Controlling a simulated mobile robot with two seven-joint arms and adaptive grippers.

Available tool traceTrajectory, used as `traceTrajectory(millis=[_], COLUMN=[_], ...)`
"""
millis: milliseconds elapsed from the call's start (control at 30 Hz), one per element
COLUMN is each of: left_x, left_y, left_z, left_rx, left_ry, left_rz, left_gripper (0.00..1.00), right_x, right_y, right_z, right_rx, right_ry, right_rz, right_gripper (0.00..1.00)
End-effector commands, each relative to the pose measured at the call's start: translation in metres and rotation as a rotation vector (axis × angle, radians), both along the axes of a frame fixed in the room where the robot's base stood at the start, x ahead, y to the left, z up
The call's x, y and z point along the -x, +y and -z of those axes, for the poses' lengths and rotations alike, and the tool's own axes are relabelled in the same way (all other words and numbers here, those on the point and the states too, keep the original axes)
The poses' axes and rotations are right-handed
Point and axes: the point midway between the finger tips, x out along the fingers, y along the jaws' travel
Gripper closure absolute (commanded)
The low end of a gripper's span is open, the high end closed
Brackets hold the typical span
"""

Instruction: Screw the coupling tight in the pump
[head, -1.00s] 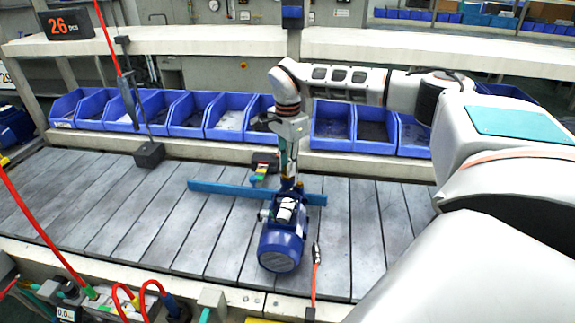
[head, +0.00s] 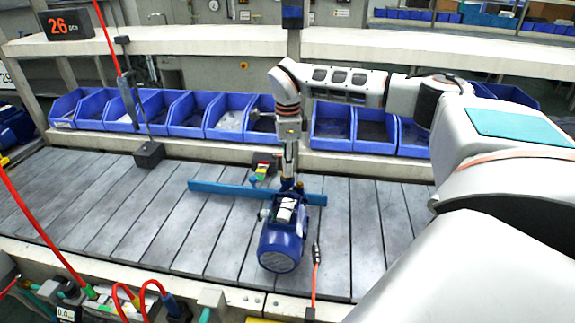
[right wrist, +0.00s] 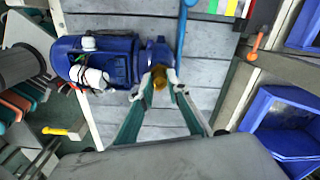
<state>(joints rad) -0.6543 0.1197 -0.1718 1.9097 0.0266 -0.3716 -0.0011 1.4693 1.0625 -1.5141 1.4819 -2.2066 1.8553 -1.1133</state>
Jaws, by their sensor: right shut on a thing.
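The blue pump (head: 281,238) lies on the slatted grey line in the middle of the head view, in front of a blue bar. It also shows at the upper left of the right wrist view (right wrist: 103,62). My right gripper (right wrist: 160,80) points down over the pump's far end and is shut on the brass-coloured coupling (right wrist: 159,73) there. The fingers stand on both sides of the coupling. I cannot tell how deep the coupling sits in the pump. My left gripper is not in view.
The blue bar (head: 225,189) lies across the slats behind the pump. A row of blue bins (head: 226,117) stands at the back. An orange-red cable (head: 314,279) lies right of the pump. The slats at left are mostly clear.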

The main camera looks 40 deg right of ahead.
Motion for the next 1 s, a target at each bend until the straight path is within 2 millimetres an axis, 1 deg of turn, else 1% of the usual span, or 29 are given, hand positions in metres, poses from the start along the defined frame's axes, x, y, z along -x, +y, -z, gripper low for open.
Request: traceTrajectory(millis=[100, 367, 467, 600, 700, 967, 1000], left_x=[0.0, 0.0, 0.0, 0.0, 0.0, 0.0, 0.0], left_y=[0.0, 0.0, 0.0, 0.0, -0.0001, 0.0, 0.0], left_z=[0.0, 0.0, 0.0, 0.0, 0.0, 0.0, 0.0], left_rx=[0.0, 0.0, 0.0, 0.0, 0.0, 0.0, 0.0], left_ry=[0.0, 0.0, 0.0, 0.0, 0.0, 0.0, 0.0], left_rz=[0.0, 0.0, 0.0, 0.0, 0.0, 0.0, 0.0], left_gripper=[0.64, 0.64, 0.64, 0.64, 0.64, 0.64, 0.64], right_x=[0.0003, 0.0003, 0.0004, 0.0001, 0.0, 0.0001, 0.0001], right_y=[-0.0001, -0.0002, -0.0001, -0.0002, -0.0002, -0.0003, -0.0003], right_z=[0.0004, 0.0003, 0.0007, 0.0004, 0.0005, 0.0005, 0.0005], right_rx=[0.0, 0.0, 0.0, 0.0, 0.0, 0.0, 0.0], right_ry=[0.001, 0.001, 0.001, 0.0, -0.001, -0.001, 0.0], right_rz=[0.047, 0.053, 0.115, 0.264, 0.33, 0.348, 0.348], right_gripper=[1.0, 1.0, 1.0, 1.0, 1.0, 1.0, 0.74])
